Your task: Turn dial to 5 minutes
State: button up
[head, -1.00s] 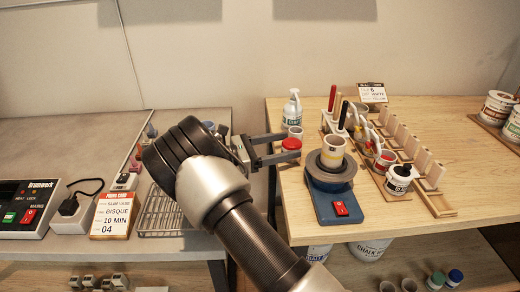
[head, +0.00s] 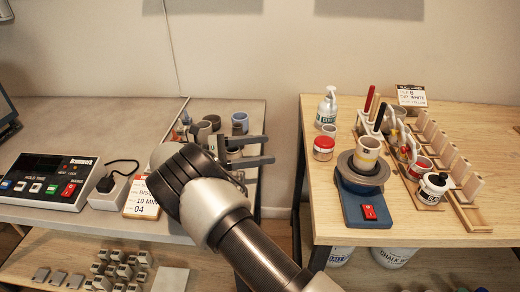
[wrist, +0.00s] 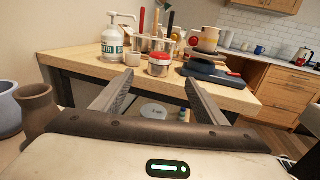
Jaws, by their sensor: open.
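The dark control box (head: 52,178) with a "HOLD TIME" display and coloured buttons lies on the grey table at the left in the head view. I cannot make out a dial or its setting on it. My gripper (head: 264,150) is open and empty, pointing right near the grey table's right edge, well to the right of the box. In the wrist view my gripper (wrist: 159,78) has its fingers spread, facing the wooden table. The control box is not in the wrist view.
A plug block (head: 108,193) and a card reading "10 MIN 04" (head: 142,197) stand right of the box. Cups (head: 240,123) stand behind my gripper. The wooden table (head: 310,195) holds a pottery wheel (head: 362,174) and a red-lidded jar (head: 323,148). A gap separates the tables.

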notch_tip(320, 180, up, 19)
jog(key=m+g+y+p, duration=0.4)
jog(key=m+y+p, duration=0.4)
jog(key=m+y, duration=0.75)
send_over(325, 139)
jog(key=n+y, duration=0.2)
notch_tip(325, 139, down, 17)
jog(key=b, duration=0.3)
jog(key=shift+s+a, duration=0.1)
jog(key=shift+r, duration=0.1)
jog(key=c, duration=1.1)
jog(key=shift+r+m, duration=0.1)
jog(key=shift+m, duration=0.65)
